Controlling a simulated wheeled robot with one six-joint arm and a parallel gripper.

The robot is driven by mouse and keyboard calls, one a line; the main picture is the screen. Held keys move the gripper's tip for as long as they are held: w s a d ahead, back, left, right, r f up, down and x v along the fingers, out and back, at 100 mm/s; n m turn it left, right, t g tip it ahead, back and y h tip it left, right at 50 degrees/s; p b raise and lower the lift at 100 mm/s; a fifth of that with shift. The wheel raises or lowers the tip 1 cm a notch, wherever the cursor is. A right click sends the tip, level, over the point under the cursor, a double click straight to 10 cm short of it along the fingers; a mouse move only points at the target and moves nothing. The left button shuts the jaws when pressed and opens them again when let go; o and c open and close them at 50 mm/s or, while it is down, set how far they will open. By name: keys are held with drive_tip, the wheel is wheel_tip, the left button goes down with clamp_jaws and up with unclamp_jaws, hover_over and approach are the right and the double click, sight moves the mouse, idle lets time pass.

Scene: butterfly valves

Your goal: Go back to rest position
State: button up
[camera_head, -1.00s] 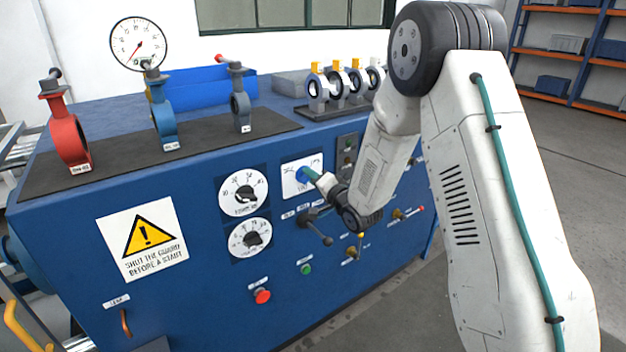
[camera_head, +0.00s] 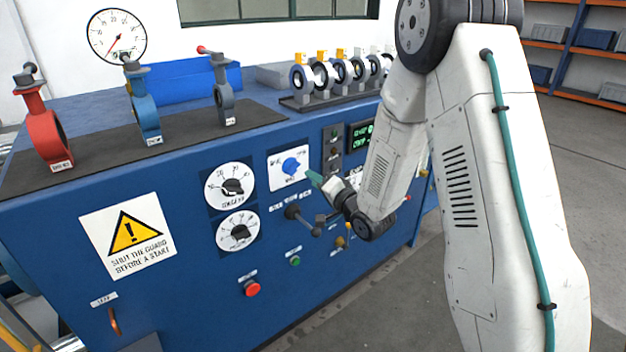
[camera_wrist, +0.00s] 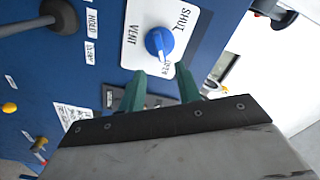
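My gripper (camera_head: 315,181) is in front of the blue machine, a little right of the blue knob (camera_head: 291,166) on its white plate (camera_head: 279,180). In the wrist view its two green fingers (camera_wrist: 160,90) are apart with nothing between them. The blue knob (camera_wrist: 159,42) lies beyond the fingertips, clear of them, on a plate lettered SHUT and VENT. A third label beside the knob is partly hidden. My arm reaches forward, bent, from the right of the head view.
The machine front (camera_head: 190,290) carries two dials (camera_head: 232,187), a black lever (camera_head: 305,220), a red button (camera_head: 252,288) and a lit display (camera_head: 361,134). Red, blue and grey valves (camera_head: 145,110) stand on top. Open floor (camera_head: 400,310) lies to the right.

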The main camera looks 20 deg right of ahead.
idle(0.3)
drive_tip(key=s+d+f+n+g+h, duration=0.1)
drive_tip(key=d+f+g+h, duration=0.15)
drive_tip(key=f, duration=0.25)
drive_tip(key=s+d+f+n+g+h, duration=0.1)
drive_tip(key=s+f+g, duration=0.1)
drive_tip(key=f+g, duration=0.15)
drive_tip(key=s+d+n+g+h, duration=0.2)
drive_tip(key=s+g+h, duration=0.1)
drive_tip(key=s+g, duration=0.3)
drive_tip(key=s+a+r+n+g, duration=0.2)
drive_tip(key=s+r, duration=0.9)
drive_tip(key=s, duration=0.5)
drive_tip(key=s+a+r+n+g, duration=0.2)
drive_tip(key=s+a+r, duration=0.1)
drive_tip(key=s+r, duration=0.9)
drive_tip(key=shift+s+a+n+y, duration=0.25)
drive_tip(key=shift+s+y, duration=0.2)
drive_tip(key=shift+s, duration=1.65)
drive_tip(key=shift+r, duration=0.1)
